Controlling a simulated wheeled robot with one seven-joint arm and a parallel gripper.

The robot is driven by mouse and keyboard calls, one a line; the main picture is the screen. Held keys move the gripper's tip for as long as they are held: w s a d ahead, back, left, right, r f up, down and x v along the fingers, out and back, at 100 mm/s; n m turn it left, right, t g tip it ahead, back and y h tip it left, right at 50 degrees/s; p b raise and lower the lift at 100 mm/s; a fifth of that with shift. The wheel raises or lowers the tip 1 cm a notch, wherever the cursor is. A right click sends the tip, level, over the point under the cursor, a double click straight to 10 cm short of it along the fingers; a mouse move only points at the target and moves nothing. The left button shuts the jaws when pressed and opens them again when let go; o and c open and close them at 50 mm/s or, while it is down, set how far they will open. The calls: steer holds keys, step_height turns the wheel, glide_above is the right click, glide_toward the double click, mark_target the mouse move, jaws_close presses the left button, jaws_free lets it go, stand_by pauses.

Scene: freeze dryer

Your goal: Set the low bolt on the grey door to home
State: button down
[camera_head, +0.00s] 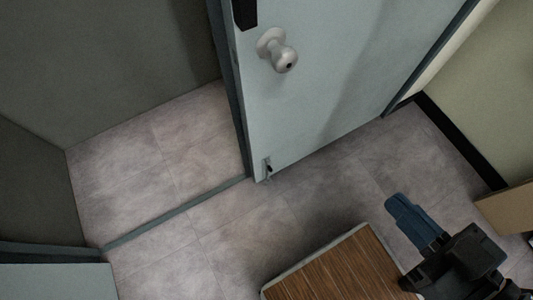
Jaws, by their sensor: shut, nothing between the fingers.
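The grey door (310,80) stands open at the upper middle, with a round pale knob (284,58) high on its face. The low bolt (268,169) is a small metal piece at the door's bottom left corner, close to the floor. It is too small to tell its setting. My gripper (398,203) is at the lower right, shut and empty, its blue fingers pointing up and left. It is well apart from the bolt and the door.
A wood-topped piece of furniture (335,272) stands at the bottom middle, just left of my gripper. A threshold strip (175,213) crosses the tiled floor left of the door. A tan box (508,209) is at the right edge. The floor between door and gripper is clear.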

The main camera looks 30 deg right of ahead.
steer(key=w+f+g+b, duration=0.1)
steer(key=w+f+b, duration=0.25)
steer(key=f, duration=0.65)
steer(key=w+f+g+b, duration=0.1)
steer(key=w+f+b, duration=0.1)
steer(key=f+b, duration=0.5)
steer(key=w+f+b, duration=0.3)
steer(key=f, duration=0.9)
steer(key=w+f+g+b, duration=0.2)
steer(key=w+f+b, duration=0.4)
steer(key=f, duration=0.6)
steer(key=w+f+g+b, duration=0.1)
steer(key=w+f+b, duration=0.5)
steer(key=w+f, duration=0.4)
step_height(320, 180, down, 2)
steer(key=shift+w+a+g, duration=0.2)
steer(key=shift+w+g, duration=0.05)
steer(key=shift+g, duration=0.15)
steer(key=b, duration=0.5)
glide_above(269, 168)
steer(key=s, duration=0.3)
step_height(269, 168, down, 8)
steer(key=shift+f+b, duration=0.65)
steer(key=shift+f, duration=0.3)
steer(key=shift+f+b, duration=0.3)
steer(key=shift+f, duration=0.3)
